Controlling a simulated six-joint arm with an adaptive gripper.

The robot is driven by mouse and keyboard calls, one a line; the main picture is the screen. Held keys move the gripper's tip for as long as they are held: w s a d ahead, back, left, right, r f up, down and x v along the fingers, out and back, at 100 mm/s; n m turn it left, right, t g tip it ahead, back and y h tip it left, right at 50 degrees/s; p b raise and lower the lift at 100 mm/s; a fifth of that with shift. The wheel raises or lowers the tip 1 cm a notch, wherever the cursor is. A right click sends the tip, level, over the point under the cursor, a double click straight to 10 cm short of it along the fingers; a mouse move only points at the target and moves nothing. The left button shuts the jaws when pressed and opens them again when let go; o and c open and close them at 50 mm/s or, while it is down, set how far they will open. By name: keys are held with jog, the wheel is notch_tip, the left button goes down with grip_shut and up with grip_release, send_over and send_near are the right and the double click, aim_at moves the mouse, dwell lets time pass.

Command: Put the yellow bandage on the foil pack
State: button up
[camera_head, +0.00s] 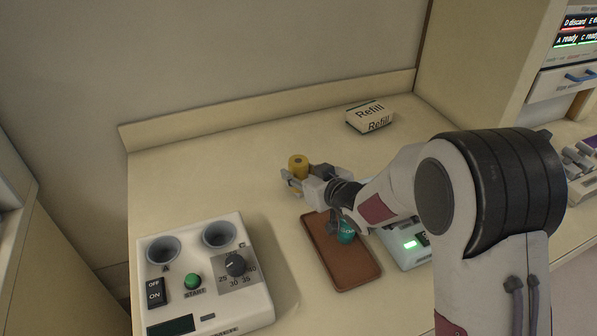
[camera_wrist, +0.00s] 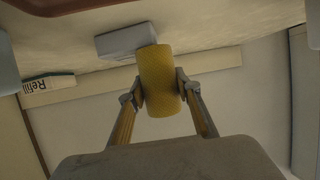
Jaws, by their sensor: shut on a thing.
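The yellow bandage (camera_head: 298,166) is a short upright roll, held between the two fingers of my gripper (camera_head: 291,180) in the head view. The wrist view is upside down and shows the bandage (camera_wrist: 160,82) with a finger pressed on each side. A flat grey block (camera_wrist: 118,42), which looks like the foil pack, lies on the counter by the lower end of the bandage. The roll overlaps it in this view; I cannot tell whether they touch. In the head view the pack is mostly hidden or hard to make out at my gripper.
A brown tray (camera_head: 352,276) with a teal item (camera_head: 346,232) lies below my wrist. A Refill box (camera_head: 370,116) stands at the back. A control unit (camera_head: 203,275) with two cups is at front left. The counter behind my gripper is clear.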

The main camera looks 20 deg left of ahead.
jog(key=shift+f, duration=0.1)
jog(key=o, duration=1.1)
jog(key=shift+s+d+r, duration=0.3)
jog(key=shift+d+r, duration=0.1)
jog(key=shift+d, duration=0.1)
jog(key=shift+v, duration=5.35)
jog(key=shift+s+f, duration=0.1)
